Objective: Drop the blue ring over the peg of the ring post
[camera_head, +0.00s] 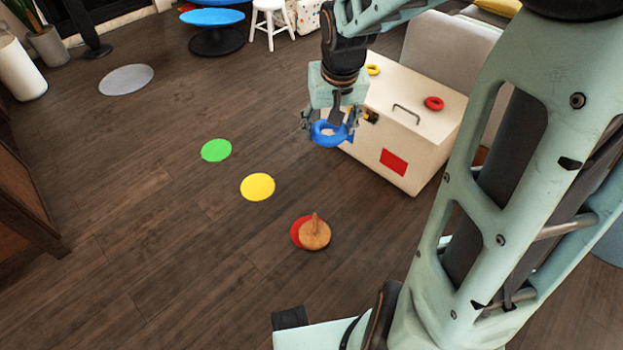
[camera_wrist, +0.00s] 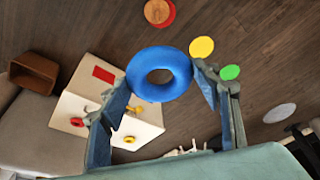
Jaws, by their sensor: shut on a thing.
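The blue ring (camera_head: 329,134) is held by my gripper (camera_head: 333,122), beside the near left edge of the white chest and above the floor. My gripper is shut on it; in the wrist view the blue ring (camera_wrist: 160,74) sits between the two fingers (camera_wrist: 163,88). The ring post (camera_head: 314,234) is a wooden base with a short upright peg, on the floor overlapping a red disc. It stands lower in the head view, apart from the ring. The ring post (camera_wrist: 157,12) shows at the top edge of the wrist view, with no ring seen on its peg.
The white chest (camera_head: 408,125) has a red ring (camera_head: 434,103) and a yellow ring (camera_head: 373,70) on top. A red disc (camera_head: 299,231), a yellow disc (camera_head: 257,187) and a green disc (camera_head: 216,150) lie flat on the floor. The floor left of the post is clear.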

